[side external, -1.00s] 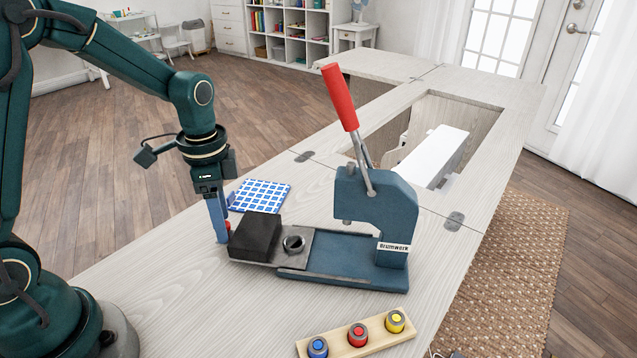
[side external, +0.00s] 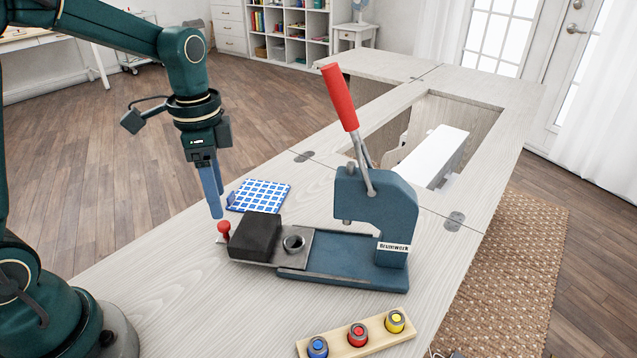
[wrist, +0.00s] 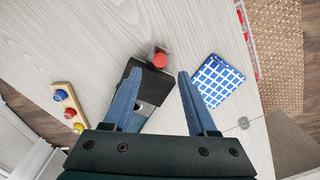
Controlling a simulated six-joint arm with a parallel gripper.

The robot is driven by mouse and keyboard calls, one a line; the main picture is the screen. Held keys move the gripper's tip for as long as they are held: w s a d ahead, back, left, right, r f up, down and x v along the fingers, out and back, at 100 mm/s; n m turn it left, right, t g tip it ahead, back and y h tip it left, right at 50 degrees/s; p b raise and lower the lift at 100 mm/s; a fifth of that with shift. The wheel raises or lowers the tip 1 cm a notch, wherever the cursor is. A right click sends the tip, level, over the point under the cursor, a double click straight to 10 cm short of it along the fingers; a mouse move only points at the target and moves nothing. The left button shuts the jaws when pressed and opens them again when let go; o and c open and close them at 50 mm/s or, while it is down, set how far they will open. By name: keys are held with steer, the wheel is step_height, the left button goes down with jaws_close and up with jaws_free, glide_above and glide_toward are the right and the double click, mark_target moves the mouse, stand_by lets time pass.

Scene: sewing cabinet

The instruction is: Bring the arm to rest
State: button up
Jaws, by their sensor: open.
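My gripper (side external: 211,190) is open and empty, raised above the table beside a small red knob (side external: 224,228) on the press's sliding plate. In the wrist view the blue fingers of my gripper (wrist: 157,80) are spread wide, with the red knob (wrist: 160,60) beyond them and nothing between them. The blue hand press (side external: 372,222) with its red-handled lever (side external: 340,97) stands on the table. A black block (side external: 255,236) sits at the left end of its base, next to a round metal die (side external: 293,244).
A blue-and-white checked piece (side external: 260,195) lies behind the press base. A wooden rack (side external: 343,346) with blue, red and yellow capped pieces lies at the front. The pale table (side external: 180,290) is clear at front left. A recessed opening (side external: 470,120) is behind the press.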

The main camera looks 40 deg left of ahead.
steer(key=s+d+r+n+t, duration=0.5)
steer(key=s+r+n, duration=0.1)
steer(key=s, duration=0.5)
steer(key=shift+d+n, duration=0.3)
steer(key=shift+n, duration=0.6)
